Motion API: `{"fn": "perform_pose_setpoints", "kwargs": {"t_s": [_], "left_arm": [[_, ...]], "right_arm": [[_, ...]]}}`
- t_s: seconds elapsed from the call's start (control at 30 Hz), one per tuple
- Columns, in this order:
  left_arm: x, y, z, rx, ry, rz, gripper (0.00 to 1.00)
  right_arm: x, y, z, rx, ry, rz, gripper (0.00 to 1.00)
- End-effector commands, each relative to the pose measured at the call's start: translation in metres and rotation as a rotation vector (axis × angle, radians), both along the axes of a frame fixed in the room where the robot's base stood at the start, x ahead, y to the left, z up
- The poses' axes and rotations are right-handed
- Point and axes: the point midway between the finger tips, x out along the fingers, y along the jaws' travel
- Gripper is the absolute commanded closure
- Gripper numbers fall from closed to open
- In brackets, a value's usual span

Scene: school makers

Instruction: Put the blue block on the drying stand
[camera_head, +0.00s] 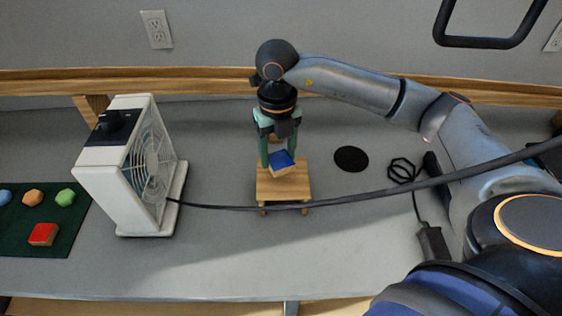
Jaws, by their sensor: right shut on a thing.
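The blue block (282,160) has a blue top and wooden sides, and it is tilted. My right gripper (279,158) points down and is shut on the block, with one green finger on each side. The drying stand (284,188) is a small wooden stand with short legs in the middle of the table. The block is over the back part of the stand's top; I cannot tell whether it touches the wood. My left gripper is not in view.
A white fan (127,190) stands to the left. Its black cable (350,196) runs across in front of the stand to the right. A green mat (68,240) holds a red block (43,234) and several coloured pieces. A black disc (351,159) lies right of the stand. The front table is clear.

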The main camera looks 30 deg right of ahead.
Motion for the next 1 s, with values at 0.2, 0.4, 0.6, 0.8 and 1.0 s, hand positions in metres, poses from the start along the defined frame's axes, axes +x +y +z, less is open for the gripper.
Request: {"fn": "perform_pose_setpoints", "kwargs": {"t_s": [0.2, 0.4, 0.6, 0.8, 1.0], "left_arm": [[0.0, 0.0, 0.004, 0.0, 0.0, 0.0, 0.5], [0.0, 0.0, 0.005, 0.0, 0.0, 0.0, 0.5], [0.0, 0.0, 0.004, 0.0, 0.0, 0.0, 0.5], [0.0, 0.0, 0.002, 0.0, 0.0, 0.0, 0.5], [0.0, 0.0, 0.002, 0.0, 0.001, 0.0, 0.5]], "right_arm": [[0.0, -0.009, -0.026, -0.001, 0.004, 0.0, 0.92], [0.001, -0.008, -0.041, 0.0, 0.0, 0.001, 0.92], [0.001, -0.008, -0.041, 0.0, -0.001, 0.0, 0.92], [0.001, -0.008, -0.043, 0.0, -0.001, 0.0, 0.31], [0.001, -0.008, -0.043, 0.0, 0.0, 0.0, 0.09]]}}
